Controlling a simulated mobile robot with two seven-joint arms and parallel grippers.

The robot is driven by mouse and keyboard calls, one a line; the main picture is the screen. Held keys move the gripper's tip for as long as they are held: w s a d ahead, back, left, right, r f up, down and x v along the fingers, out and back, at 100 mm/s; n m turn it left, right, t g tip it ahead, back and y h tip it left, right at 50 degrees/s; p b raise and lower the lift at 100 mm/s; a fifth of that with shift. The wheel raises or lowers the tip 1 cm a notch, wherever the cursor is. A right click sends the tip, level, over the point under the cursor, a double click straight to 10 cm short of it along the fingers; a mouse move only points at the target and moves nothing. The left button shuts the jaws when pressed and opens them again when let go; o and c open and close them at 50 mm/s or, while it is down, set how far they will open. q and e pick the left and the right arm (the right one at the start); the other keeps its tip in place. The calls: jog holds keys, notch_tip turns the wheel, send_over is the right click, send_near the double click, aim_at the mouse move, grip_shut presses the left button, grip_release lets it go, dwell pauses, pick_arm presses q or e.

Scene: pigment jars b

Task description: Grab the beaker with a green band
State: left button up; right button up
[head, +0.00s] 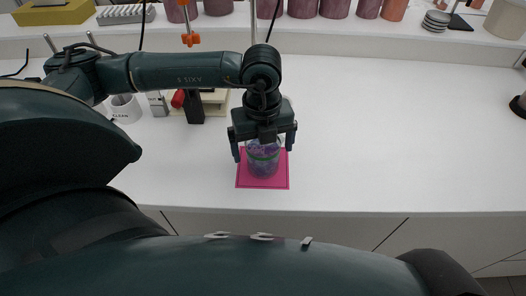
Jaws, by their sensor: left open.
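The beaker (263,166) is clear glass with purple contents and a green band around it. It stands upright on a pink square mat (282,183) near the front edge of the white counter. My left gripper (263,153) points down from above, with its open fingers on either side of the beaker's upper part. The palm hides the beaker's rim. I cannot tell whether the fingers touch the glass. My right gripper is not in view.
A white mug (125,108) and a small stand with a red item (178,99) are at the back left. Several purple jars (302,8) line the raised shelf behind. The white counter (410,135) to the right is clear.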

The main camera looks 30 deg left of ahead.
pick_arm(q)
jog(key=c, duration=1.3)
